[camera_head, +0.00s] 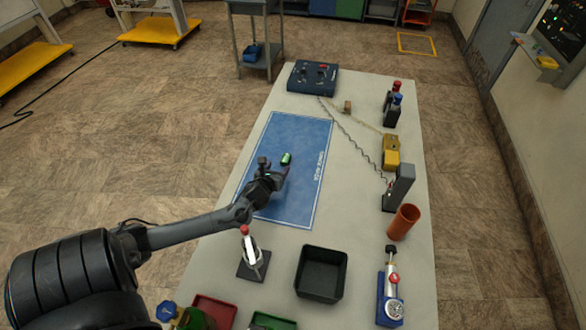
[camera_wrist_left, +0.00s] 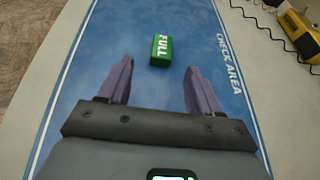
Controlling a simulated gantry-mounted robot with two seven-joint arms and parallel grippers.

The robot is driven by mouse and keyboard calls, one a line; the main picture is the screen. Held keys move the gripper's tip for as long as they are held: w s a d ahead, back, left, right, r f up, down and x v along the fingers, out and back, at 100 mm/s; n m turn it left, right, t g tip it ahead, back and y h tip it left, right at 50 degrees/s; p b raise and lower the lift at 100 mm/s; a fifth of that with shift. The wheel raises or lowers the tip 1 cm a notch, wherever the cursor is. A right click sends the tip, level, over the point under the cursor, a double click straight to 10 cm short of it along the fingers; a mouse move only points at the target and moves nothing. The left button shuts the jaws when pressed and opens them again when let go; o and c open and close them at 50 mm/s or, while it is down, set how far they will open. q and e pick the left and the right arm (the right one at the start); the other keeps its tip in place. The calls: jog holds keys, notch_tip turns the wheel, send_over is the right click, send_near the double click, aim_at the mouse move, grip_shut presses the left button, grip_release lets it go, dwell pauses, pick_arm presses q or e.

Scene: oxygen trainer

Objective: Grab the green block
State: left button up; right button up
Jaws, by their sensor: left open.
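The green block (camera_head: 286,158) lies on the blue check area mat (camera_head: 292,205) on the table. In the left wrist view the green block (camera_wrist_left: 161,50) shows a white "FULL" label and lies just beyond the fingertips, roughly midway between them. My left gripper (camera_head: 274,165) is open and empty above the mat, near the block and apart from it. In the left wrist view its two fingers (camera_wrist_left: 158,66) are spread wide. My right gripper is not in view.
A black bin (camera_head: 321,287), a white-and-red tool on a stand (camera_head: 253,262) and a gauge device (camera_head: 391,295) stand nearer. An orange cup (camera_head: 403,222), a grey device (camera_head: 399,187) and a yellow device (camera_head: 391,151) line the right. The mat around the block is clear.

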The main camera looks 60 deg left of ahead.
aim_at(285, 159)
pick_arm(q)
jog(key=shift+w+a+f, duration=0.1)
jog(key=shift+w+f, duration=0.1)
jog(key=shift+w, duration=0.35)
jog(key=shift+w+a+f, duration=0.1)
jog(key=shift+w+a, duration=0.05)
jog(key=shift+w, duration=0.15)
jog(key=shift+w+a+f+b, duration=0.2)
jog(key=shift+w+a+b, duration=0.15)
jog(key=shift+a, duration=0.1)
jog(key=shift+b+x, duration=0.7)
jog(key=shift+x, duration=1.85)
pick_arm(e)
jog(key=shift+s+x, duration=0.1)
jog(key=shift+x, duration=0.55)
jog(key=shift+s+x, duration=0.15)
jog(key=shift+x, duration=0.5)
pick_arm(q)
jog(key=shift+c, duration=0.5)
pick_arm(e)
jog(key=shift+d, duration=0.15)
pick_arm(q)
jog(key=c, duration=0.9)
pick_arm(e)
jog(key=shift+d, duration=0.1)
